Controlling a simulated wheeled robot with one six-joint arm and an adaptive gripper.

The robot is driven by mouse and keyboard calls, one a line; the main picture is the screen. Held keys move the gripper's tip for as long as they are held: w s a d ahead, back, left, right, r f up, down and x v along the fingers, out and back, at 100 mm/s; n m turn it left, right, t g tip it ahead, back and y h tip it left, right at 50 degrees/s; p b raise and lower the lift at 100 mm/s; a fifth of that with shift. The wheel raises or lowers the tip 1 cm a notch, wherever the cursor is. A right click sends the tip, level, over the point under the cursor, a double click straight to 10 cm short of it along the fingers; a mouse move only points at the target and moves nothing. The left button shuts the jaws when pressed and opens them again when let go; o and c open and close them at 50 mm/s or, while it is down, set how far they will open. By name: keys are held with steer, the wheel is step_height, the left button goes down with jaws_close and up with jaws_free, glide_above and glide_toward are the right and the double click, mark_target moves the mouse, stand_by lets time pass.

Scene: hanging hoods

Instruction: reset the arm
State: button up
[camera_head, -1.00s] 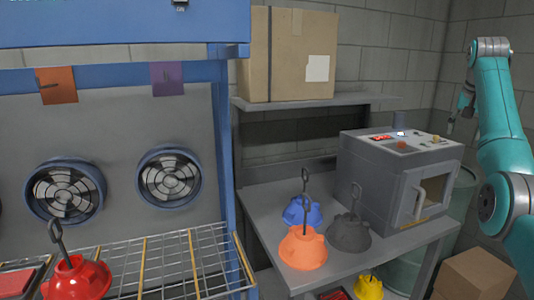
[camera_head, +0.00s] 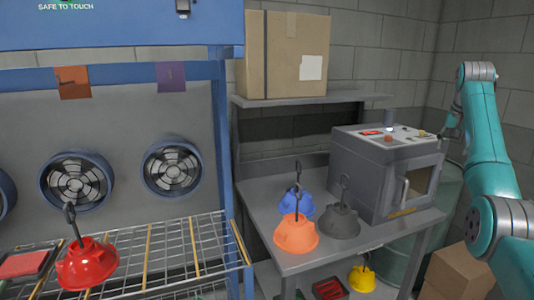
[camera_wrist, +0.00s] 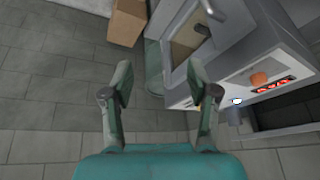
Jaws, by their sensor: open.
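My arm (camera_head: 490,150) is raised at the right of the head view, in front of the block wall and beside the grey oven-like machine. My gripper (camera_wrist: 162,78) shows in the wrist view with its two fingers spread apart. Nothing is between the fingers; the tiled floor shows through the gap. The grey machine (camera_wrist: 236,50) lies to the right of the fingers in the wrist view. In the head view the gripper end is mostly hidden behind the arm near the machine's top right.
A grey table (camera_head: 262,205) holds an orange hood (camera_head: 296,235), a blue hood (camera_head: 294,205), a dark grey hood (camera_head: 342,221) and the machine (camera_head: 388,172). A red hood (camera_head: 88,266) is on the wire rack (camera_head: 190,255). A yellow hood (camera_head: 362,279) sits lower down. A cardboard box (camera_head: 462,270) stands on the floor.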

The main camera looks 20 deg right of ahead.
steer(key=w+a+f+n+t, duration=0.15)
steer(key=a+f, duration=0.25)
steer(key=f, duration=0.8)
steer(key=w+a+f+n, duration=0.1)
steer(key=w+a+f, duration=0.3)
steer(key=f, duration=0.8)
steer(key=w+a+f+n+t, duration=0.15)
steer(key=a+f, duration=0.35)
steer(key=f, duration=0.8)
steer(key=s+a+f+n+t, duration=0.1)
steer(key=s+a+f, duration=0.5)
steer(key=a+f, duration=0.45)
steer(key=s+a+f+n+t, duration=0.1)
steer(key=s+a+f+t, duration=0.1)
steer(key=s+a+f, duration=0.6)
steer(key=s+a+f+n+t+y, duration=0.1)
steer(key=s+a+f, duration=0.1)
steer(key=s+a, duration=0.9)
steer(key=s+a+f+n+t, duration=0.25)
steer(key=s+a, duration=0.55)
steer(key=s, duration=0.6)
steer(key=s+a+r+n+t+y, duration=0.1)
steer(key=s+a+r, duration=0.2)
steer(key=s+r, duration=0.7)
steer(key=s+a+r+n+t+y, duration=0.1)
steer(key=s+a+r, duration=0.2)
steer(key=s+r, duration=0.7)
steer(key=shift+s+r+y, duration=0.3)
steer(key=shift+s, duration=0.45)
